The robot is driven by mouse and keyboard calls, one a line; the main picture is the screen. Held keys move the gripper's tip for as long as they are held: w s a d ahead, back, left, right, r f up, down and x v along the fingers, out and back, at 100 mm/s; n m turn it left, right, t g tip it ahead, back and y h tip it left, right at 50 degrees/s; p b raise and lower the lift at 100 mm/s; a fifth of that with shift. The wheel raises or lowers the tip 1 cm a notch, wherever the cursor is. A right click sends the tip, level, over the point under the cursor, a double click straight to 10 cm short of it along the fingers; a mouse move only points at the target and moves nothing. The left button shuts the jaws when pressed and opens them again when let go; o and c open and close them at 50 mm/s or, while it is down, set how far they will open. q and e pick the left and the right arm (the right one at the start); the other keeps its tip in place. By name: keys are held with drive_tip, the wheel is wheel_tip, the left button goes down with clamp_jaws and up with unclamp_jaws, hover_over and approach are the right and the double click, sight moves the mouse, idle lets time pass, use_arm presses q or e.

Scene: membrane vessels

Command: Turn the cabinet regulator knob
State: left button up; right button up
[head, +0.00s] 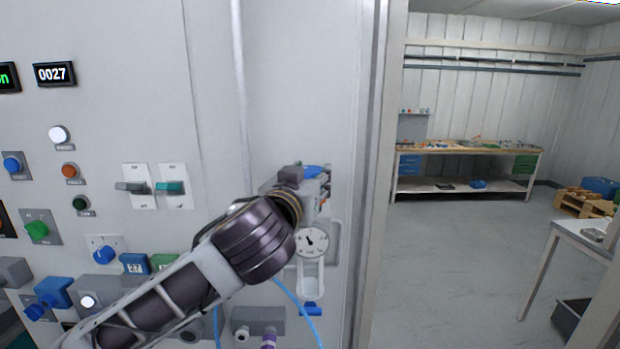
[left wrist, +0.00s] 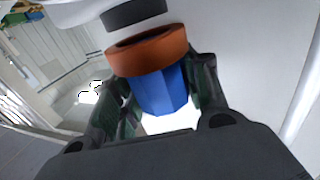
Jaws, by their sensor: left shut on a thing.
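The regulator knob (left wrist: 162,92) is blue and faceted, with an orange-brown ring (left wrist: 150,50) and a dark collar behind it, seen in the left wrist view. My left gripper (left wrist: 160,95) has its two dark fingers on either side of the knob, shut on it. In the head view my left gripper (head: 318,186) is at the grey cabinet panel (head: 290,100), just above a round white gauge (head: 312,242). The gripper and wrist hide most of the knob there; a bit of blue (head: 313,171) shows behind the fingers. My right gripper is not in view.
Switches and buttons, among them a teal-handled switch (head: 170,188), cover the panel to the left. A blue handle (head: 312,309) sits below the gauge, and a blue hose (head: 299,306) hangs nearby. Right of the cabinet edge is open floor, with a workbench (head: 465,150) at the back.

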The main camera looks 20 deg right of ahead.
use_arm(q)
drive_tip(key=shift+m+g+h, duration=0.3)
drive_tip(key=shift+g+h, duration=0.1)
drive_tip(key=shift+h, duration=0.1)
drive_tip(key=shift+m+g+h+p, duration=0.35)
drive_tip(key=shift+m+g+h, duration=0.15)
drive_tip(key=shift+m+h, duration=0.1)
drive_tip(key=shift+m+g+h, duration=0.3)
drive_tip(key=shift+h, duration=0.1)
drive_tip(key=o, duration=1)
drive_tip(key=shift+s+a, duration=0.1)
drive_tip(key=shift+v, duration=5.9)
